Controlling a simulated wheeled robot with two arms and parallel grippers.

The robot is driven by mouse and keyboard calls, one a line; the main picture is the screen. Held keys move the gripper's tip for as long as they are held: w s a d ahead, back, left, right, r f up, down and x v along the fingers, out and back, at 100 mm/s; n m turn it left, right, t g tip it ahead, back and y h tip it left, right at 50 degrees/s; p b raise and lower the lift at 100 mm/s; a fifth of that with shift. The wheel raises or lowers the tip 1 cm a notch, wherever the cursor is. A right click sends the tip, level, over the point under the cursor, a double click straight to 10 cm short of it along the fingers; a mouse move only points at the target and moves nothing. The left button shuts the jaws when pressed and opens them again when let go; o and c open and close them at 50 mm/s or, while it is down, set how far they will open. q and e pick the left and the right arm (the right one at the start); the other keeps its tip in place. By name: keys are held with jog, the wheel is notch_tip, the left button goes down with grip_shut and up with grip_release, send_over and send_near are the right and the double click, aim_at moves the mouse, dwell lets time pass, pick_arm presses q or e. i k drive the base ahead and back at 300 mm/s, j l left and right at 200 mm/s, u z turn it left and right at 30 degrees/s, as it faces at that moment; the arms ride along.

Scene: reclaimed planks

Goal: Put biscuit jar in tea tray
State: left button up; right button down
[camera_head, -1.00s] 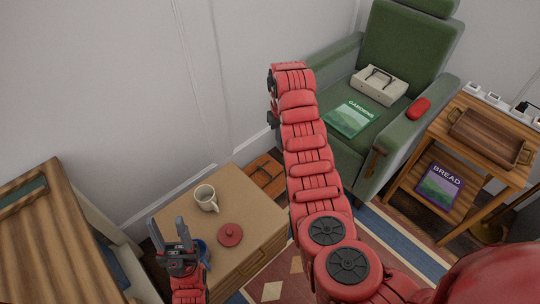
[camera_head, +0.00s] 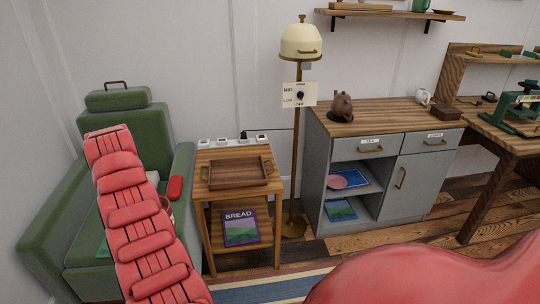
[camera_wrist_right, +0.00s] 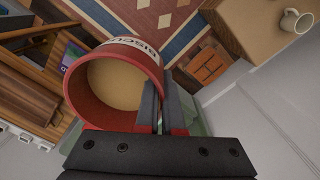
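The biscuit jar (camera_wrist_right: 112,85) is a red, open-topped jar with a white label, large in the right wrist view. My right gripper (camera_wrist_right: 161,92) is shut on its wall, one finger inside the mouth and the other outside. The tan inside of the jar looks empty. The tea tray (camera_head: 237,173) is a brown wooden tray with raised sides and end handles, lying empty on a small side table. In the head view my right arm reaches up at the left and hides its gripper, in front of the green armchair. My left gripper is out of view.
The tray's side table (camera_head: 202,196) has a BREAD book (camera_head: 240,227) on its lower shelf and a socket strip (camera_head: 234,141) behind the tray. A brass floor lamp (camera_head: 299,45) stands close to its right. The green armchair (camera_head: 70,200) stands to its left. A grey cabinet (camera_head: 400,185) stands further right.

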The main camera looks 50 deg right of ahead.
aim_at(250, 172)
jog(key=i+l+z, duration=0.35)
jog(key=i+l, duration=0.25)
jog(key=i+l+z, duration=0.35)
jog(key=i, duration=0.35)
jog(key=i+l, duration=0.25)
